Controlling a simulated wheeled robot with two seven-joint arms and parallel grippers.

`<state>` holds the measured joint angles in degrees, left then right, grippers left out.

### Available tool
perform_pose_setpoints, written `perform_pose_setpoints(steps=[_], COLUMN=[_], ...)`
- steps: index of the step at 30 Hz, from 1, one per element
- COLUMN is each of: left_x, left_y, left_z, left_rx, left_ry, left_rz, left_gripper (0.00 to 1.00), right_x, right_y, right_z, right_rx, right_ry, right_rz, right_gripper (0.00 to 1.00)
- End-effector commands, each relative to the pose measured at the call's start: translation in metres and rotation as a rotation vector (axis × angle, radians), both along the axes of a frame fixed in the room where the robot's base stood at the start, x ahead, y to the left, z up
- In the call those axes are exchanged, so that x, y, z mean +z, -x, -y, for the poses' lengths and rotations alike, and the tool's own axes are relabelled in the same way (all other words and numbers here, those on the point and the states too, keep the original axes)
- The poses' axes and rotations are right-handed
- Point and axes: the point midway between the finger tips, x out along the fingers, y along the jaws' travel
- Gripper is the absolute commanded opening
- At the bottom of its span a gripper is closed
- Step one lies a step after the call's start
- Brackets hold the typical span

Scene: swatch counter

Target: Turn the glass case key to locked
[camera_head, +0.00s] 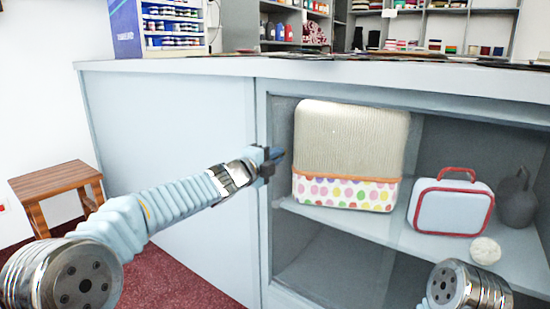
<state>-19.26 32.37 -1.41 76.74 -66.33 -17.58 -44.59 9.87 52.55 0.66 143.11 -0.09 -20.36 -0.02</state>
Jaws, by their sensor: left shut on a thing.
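The glass case (262,235) is built into the pale blue counter front, with a grey-blue frame around shelves. My left gripper (276,158) is at the upper left part of the case, beside its left frame post. It is shut on the key, which is small and mostly hidden by the fingers. I cannot tell which way the key is turned. My right gripper is out of view; only part of my right arm shows at the lower right.
Inside the case stand a cream box with a dotted base (347,150), a white case with red trim (451,207), a dark grey vessel (517,204) and a whitish ball (486,251). A wooden stool (55,183) stands at the left. The countertop (200,66) runs above.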

Motion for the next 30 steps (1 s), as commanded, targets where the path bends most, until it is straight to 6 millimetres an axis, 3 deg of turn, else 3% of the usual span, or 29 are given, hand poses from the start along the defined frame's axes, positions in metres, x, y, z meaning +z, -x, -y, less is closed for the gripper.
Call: perform_pose_setpoints(steps=[8,9,12,23,30], left_x=[-0.003,-0.003,-0.002,0.0,-0.001], left_y=[0.0,0.0,0.0,0.005,0.043], left_z=[0.0,0.0,0.0,-0.004,-0.032], left_rx=[0.0,0.0,0.0,0.001,0.002], left_ry=[-0.005,-0.005,-0.003,-0.001,0.001], left_rz=[-0.003,-0.003,-0.003,0.001,0.001], left_gripper=[0.0,0.18,0.32,0.32,0.32], right_x=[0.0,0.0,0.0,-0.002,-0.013], right_y=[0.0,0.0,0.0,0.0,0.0], right_z=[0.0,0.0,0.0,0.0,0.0], right_rx=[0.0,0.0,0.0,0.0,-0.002], right_ry=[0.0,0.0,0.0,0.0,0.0], right_rz=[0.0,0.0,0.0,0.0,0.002], right_gripper=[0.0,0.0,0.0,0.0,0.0])
